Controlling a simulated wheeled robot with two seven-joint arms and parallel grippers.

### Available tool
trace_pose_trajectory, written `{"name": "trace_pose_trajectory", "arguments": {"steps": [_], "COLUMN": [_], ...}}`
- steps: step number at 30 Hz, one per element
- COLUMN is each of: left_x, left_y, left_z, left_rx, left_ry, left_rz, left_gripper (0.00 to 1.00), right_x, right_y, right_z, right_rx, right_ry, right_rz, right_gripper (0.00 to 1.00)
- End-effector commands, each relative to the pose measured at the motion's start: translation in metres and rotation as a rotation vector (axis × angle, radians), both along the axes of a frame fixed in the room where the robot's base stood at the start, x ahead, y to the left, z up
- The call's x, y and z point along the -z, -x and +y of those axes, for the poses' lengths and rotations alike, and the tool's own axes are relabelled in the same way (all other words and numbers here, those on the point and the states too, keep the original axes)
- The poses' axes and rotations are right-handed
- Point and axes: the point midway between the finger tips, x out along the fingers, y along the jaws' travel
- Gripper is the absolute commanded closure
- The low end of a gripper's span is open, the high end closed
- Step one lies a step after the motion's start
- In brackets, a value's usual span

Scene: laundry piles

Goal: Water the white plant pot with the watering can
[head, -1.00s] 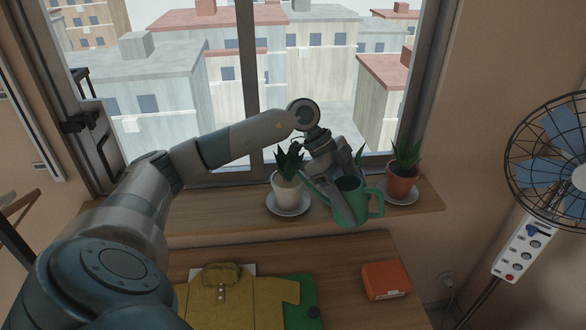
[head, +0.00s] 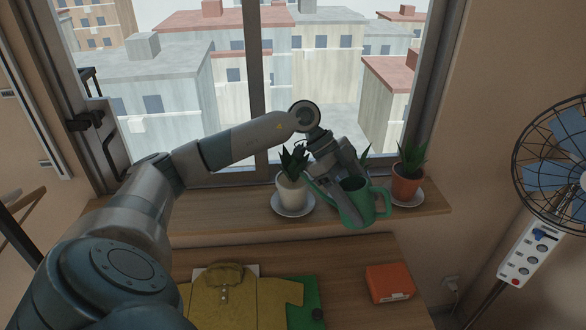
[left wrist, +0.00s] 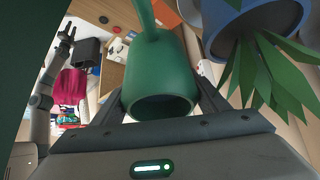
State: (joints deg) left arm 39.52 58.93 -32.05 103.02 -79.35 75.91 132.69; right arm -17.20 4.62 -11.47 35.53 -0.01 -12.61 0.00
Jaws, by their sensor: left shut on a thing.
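The white plant pot (head: 292,194) with a spiky green plant stands on a saucer on the windowsill. The green watering can (head: 356,208) is held just to its right, its spout pointing left with the tip close to the pot's right rim. My left gripper (head: 343,200) is shut on the can, partly covering its body. No water shows. In the left wrist view the can's round body (left wrist: 160,85) sits between the fingers. My right gripper (left wrist: 66,34) shows small at the left of that view, its fingers apart and empty.
An orange pot (head: 405,186) with a plant stands on the sill at right. Another plant (head: 364,158) is behind the can; a blue pot (left wrist: 262,28) shows in the left wrist view. Below are a yellow shirt (head: 235,300) and orange box (head: 389,282). A fan (head: 555,170) stands at right.

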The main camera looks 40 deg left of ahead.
Motion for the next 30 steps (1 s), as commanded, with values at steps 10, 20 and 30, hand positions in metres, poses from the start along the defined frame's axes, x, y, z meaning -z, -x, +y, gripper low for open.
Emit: {"name": "trace_pose_trajectory", "arguments": {"steps": [10,20,30], "left_x": [-0.011,-0.011,-0.015], "left_y": [0.000,0.000,-0.001], "left_z": [-0.001,-0.001,-0.001], "left_rx": [-0.001,-0.001,-0.001], "left_ry": [0.052,0.054,0.073], "left_rz": [-0.013,-0.014,-0.019], "left_gripper": [0.67,0.67,0.67], "right_x": [-0.002,-0.002,-0.003], "right_y": [0.000,0.000,0.000], "right_z": [0.002,0.002,0.001], "right_rx": [0.001,0.001,0.001], "right_ry": [-0.001,-0.001,-0.001], "right_rz": [-0.001,-0.001,-0.001], "right_gripper": [0.69,0.69,0.69]}}
